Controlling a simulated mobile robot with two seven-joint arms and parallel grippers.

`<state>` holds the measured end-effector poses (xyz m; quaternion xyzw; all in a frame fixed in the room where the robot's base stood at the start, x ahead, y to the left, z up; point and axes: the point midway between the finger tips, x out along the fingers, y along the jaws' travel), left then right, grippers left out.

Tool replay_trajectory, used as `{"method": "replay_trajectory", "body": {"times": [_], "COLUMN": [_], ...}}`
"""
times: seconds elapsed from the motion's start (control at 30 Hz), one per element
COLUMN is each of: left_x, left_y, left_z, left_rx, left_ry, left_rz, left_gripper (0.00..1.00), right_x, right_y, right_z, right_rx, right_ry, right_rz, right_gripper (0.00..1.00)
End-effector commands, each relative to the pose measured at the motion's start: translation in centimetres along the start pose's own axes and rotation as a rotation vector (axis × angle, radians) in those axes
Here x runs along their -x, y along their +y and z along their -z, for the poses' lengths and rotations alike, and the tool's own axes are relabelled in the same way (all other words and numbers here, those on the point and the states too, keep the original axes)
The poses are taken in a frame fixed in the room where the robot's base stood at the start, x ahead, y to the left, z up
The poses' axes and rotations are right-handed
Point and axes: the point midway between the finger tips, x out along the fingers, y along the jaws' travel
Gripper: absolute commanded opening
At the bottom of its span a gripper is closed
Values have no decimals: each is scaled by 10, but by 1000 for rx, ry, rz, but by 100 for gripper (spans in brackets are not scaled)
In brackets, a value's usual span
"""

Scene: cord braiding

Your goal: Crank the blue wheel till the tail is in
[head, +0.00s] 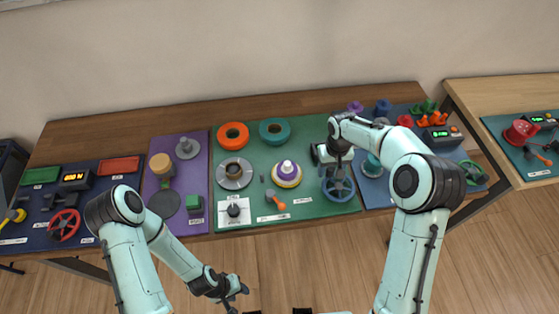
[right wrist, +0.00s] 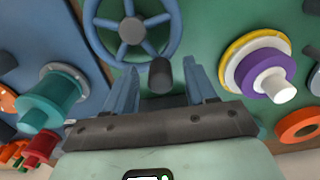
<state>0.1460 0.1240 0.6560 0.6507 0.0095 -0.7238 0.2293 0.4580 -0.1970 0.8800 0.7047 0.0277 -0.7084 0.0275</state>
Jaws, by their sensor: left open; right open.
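The blue wheel (head: 338,186) is a spoked handwheel at the right part of the green mat, in front of my right gripper (head: 324,154) in the head view. In the right wrist view the blue wheel (right wrist: 132,31) has a dark hub. A dark crank knob (right wrist: 160,73) at its rim shows between the fingers of my right gripper (right wrist: 160,84). The fingers stand apart on either side of the knob; I cannot tell whether they touch it. My left gripper (head: 231,293) is open and empty, low in front of the table. I cannot make out a cord tail.
A yellow, purple and white stacked spool (head: 287,174) stands left of the wheel, with orange (head: 233,136) and teal (head: 274,131) rings behind. A teal spool (right wrist: 50,97) is near my right gripper on the blue mat. A red wheel (head: 64,225) lies far left.

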Motion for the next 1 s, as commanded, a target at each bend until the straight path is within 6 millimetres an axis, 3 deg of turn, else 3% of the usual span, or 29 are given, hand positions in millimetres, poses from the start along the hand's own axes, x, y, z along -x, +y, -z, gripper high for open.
{"method": "replay_trajectory", "body": {"times": [0.17,0.6,0.8,1.0], "left_x": [1,11,14,14], "left_y": [1,7,9,9], "left_z": [1,8,11,10], "left_rx": [0,-4,-5,-5], "left_ry": [1,11,14,14], "left_rz": [0,-4,-5,-5], "left_gripper": [43,43,43,43], "right_x": [19,113,132,134], "right_y": [0,0,0,0], "right_z": [1,1,1,0], "right_rx": [0,1,0,0], "right_ry": [5,6,3,1], "right_rz": [0,1,0,1], "right_gripper": [56,56,56,56]}}
